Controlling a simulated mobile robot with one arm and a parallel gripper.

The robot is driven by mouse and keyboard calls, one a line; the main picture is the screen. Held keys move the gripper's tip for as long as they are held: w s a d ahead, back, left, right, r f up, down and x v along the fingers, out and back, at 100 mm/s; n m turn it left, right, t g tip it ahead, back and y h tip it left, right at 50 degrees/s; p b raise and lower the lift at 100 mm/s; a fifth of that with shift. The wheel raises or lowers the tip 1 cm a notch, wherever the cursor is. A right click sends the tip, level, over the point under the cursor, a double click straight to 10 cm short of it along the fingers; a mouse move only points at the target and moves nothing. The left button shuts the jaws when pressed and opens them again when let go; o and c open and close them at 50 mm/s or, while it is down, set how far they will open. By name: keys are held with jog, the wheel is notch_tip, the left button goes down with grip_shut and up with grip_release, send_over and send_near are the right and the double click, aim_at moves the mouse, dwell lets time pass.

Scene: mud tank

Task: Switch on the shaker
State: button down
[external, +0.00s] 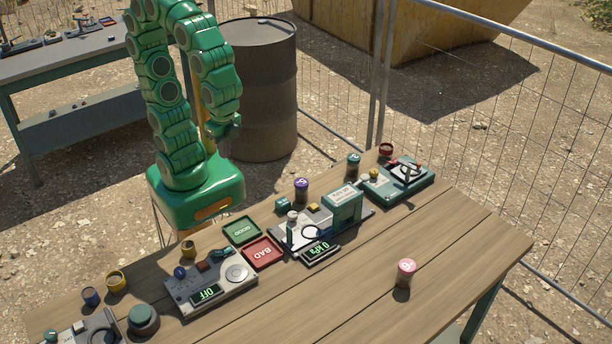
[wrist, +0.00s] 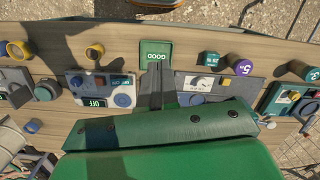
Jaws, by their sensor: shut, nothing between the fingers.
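A grey device (external: 209,285) with a lit display reading OFF stands on the left part of the table; it also shows in the wrist view (wrist: 122,87). It has a round pale plate, a blue knob and a red and dark switch area. I take it for the shaker, but no label confirms this. My gripper (wrist: 157,85) is shut and empty, above the table near the green GOOD tray (wrist: 155,48), to the right of the OFF device. In the external view the end of my arm hangs high behind the table, and its fingers are hard to make out.
A red BAD tray (external: 263,252) lies beside the GOOD tray (external: 242,230). A device with a kPa display (external: 320,252) stands mid-table, and a green-based device (external: 396,183) farther right. Several jars stand along the back. A pink-lidded jar (external: 405,272) stands on the otherwise clear front right.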

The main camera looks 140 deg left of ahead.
jog(key=w+a+r+n+t, duration=0.1)
jog(key=w+a+n, duration=0.3)
jog(key=w+a, duration=0.6)
jog(key=w+a+r+n, duration=0.1)
jog(key=w+a+n, duration=0.2)
jog(key=w+a, duration=0.7)
jog(key=n+y, duration=0.1)
jog(key=n, duration=0.7)
send_over(391, 162)
notch_tip(391, 162, down, 6)
jog(key=shift+a+f, duration=0.25)
jog(key=f, duration=1)
jog(key=shift+s+a+f, duration=0.1)
jog(key=shift+a+f, duration=0.2)
jog(key=shift+a, duration=0.05)
jog(key=shift+d+f, duration=0.4)
jog(key=shift+f, duration=0.35)
jog(key=shift+d+f, duration=0.4)
jog(key=shift+f, duration=0.35)
